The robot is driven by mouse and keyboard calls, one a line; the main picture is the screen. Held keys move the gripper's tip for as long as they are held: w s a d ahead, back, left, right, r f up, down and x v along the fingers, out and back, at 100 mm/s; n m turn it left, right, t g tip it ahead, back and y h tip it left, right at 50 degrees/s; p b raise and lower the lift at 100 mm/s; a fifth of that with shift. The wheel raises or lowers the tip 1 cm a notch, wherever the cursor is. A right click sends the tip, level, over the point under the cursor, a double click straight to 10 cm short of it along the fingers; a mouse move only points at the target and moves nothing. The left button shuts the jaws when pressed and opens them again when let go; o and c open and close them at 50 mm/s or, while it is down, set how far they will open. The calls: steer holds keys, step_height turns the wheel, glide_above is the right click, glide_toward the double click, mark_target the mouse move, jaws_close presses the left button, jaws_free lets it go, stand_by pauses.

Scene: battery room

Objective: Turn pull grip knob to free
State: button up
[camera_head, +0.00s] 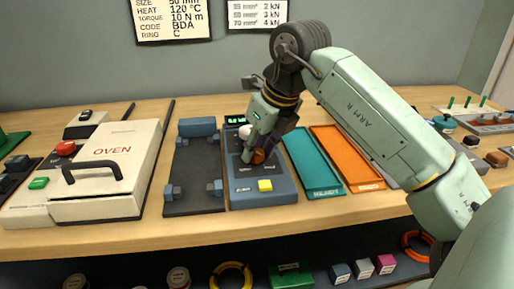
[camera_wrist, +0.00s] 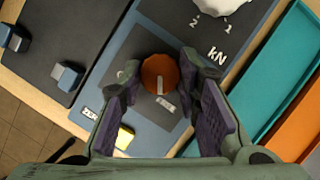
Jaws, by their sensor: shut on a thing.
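The orange round knob (camera_wrist: 158,72) sits on the dark face of the blue-grey bench unit (camera_head: 262,197). A pale pointer line on it points toward a small label (camera_wrist: 165,103) whose text I cannot read; another mark to its left is partly hidden by a finger. In the head view the knob (camera_head: 258,156) shows below my gripper (camera_head: 256,154). In the wrist view my gripper (camera_wrist: 158,78) has one finger on each side of the knob and is shut on it. The contact points are hard to see.
A white knob (camera_wrist: 222,5) with a kN scale and a yellow button (camera_wrist: 125,137) are on the same unit. A dark plate with blue blocks (camera_head: 193,171) lies left, beyond it an oven (camera_head: 107,165). Teal (camera_head: 313,163) and orange (camera_head: 345,160) trays lie right.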

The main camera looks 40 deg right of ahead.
steer(key=shift+n+y, duration=0.4)
steer(key=shift+n, duration=0.7)
steer(key=o, duration=1.1)
steer(key=shift+o, duration=0.2)
steer(key=v, duration=1.2)
steer(key=shift+w+d, duration=0.1)
steer(key=shift+d, duration=0.05)
